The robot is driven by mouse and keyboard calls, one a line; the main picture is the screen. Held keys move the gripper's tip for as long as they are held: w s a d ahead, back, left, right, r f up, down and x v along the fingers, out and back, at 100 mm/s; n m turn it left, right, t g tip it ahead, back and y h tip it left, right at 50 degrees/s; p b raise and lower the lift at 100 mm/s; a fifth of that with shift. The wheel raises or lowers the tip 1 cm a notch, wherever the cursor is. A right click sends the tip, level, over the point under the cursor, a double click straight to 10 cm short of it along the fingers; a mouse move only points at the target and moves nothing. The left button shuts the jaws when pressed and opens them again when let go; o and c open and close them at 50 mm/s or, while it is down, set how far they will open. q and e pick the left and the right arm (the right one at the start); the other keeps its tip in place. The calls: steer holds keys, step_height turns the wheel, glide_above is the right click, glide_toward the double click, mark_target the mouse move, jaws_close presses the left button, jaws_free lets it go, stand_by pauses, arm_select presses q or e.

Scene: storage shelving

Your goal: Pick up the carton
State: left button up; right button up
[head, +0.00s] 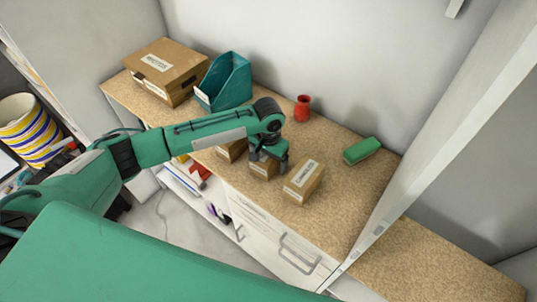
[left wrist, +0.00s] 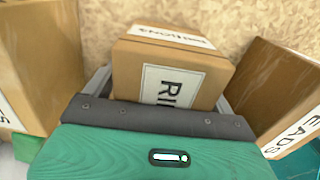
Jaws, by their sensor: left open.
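Three brown cartons stand in a row near the front of the cork-topped surface. The middle carton (head: 263,170) is under my left gripper (head: 268,158), which partly hides it. In the left wrist view this carton (left wrist: 180,52) fills the centre, with a white label partly covered by my gripper body. My left gripper is open, with one grey finger showing on each side of the carton. I cannot tell whether they touch it. Another carton (left wrist: 40,60) is close on the left in that view, and one with a label ending "EADS" (left wrist: 275,90) is on the right.
On the surface stand a large labelled box (head: 165,68), a teal file holder (head: 226,82), a red vase (head: 303,108) and a green block (head: 361,150). A white upright (head: 440,150) borders the right side. White drawers (head: 270,235) are below the front edge.

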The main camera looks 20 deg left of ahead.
arm_select(q)
steer(key=shift+c, duration=0.5)
steer(key=c, duration=1.2)
steer(key=shift+r, duration=0.2)
steer(key=shift+r+b, duration=2.05)
steer(key=shift+r, duration=7.85)
